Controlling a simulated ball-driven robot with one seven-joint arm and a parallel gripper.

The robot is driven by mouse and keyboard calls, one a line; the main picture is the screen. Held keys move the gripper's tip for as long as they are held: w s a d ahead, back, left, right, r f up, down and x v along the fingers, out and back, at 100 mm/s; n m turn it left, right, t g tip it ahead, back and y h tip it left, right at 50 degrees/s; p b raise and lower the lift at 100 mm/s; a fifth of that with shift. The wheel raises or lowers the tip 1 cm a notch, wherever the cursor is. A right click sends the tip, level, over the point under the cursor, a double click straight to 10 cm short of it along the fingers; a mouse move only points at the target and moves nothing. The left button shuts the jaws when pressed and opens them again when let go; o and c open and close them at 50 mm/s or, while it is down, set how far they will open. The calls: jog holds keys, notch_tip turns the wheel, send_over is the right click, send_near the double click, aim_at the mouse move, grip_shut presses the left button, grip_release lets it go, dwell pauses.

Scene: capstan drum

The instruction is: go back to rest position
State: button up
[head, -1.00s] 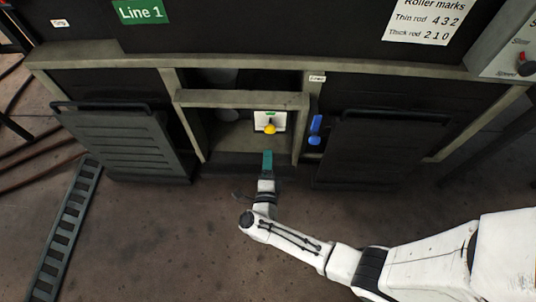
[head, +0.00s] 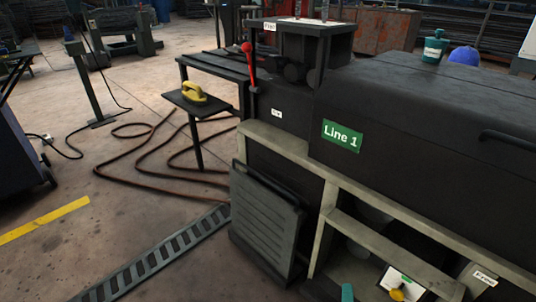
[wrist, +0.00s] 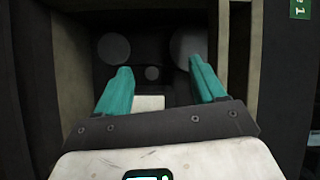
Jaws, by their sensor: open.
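My gripper (wrist: 160,92) has two teal fingers, spread apart with nothing between them. In the wrist view it points into the dark opening of the machine, where pale round discs (wrist: 188,46) show at the back. In the head view only a teal tip of my gripper (head: 347,292) shows at the bottom edge, by the opening under the frame bar. A white plate with a yellow knob (head: 397,294) is right of it there. The rest of my arm is out of the head view.
The machine (head: 420,120) with a green Line 1 sign (head: 342,136) fills the right. A louvred panel (head: 266,222) leans at its front. A slotted metal strip (head: 150,262) and brown hoses (head: 150,160) lie on the floor. A yellow object (head: 194,93) sits on a side shelf.

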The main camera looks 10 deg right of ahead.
jog(key=s+a+r+n+g+y, duration=0.1)
jog(key=s+a+n+g+y, duration=0.1)
jog(key=a+n+y, duration=0.4)
jog(key=s+a+r+n+g+y, duration=0.25)
jog(key=n+y, duration=0.25)
jog(key=n, duration=0.3)
jog(key=s+d+r+n+g+h, duration=0.1)
jog(key=s+d+n+g+h, duration=0.2)
jog(key=s, duration=0.4)
jog(key=s+d+r+n+g, duration=0.1)
jog(key=s+d+g, duration=0.35)
jog(key=s, duration=0.25)
jog(key=s+d+r+n+g+h, duration=0.15)
jog(key=s+g, duration=0.25)
jog(key=s, duration=0.4)
notch_tip(320, 180, up, 34)
jog(key=p, duration=3.4)
jog(key=shift+w+d+f, duration=0.2)
jog(key=shift+d, duration=0.2)
jog(key=shift+h, duration=0.25)
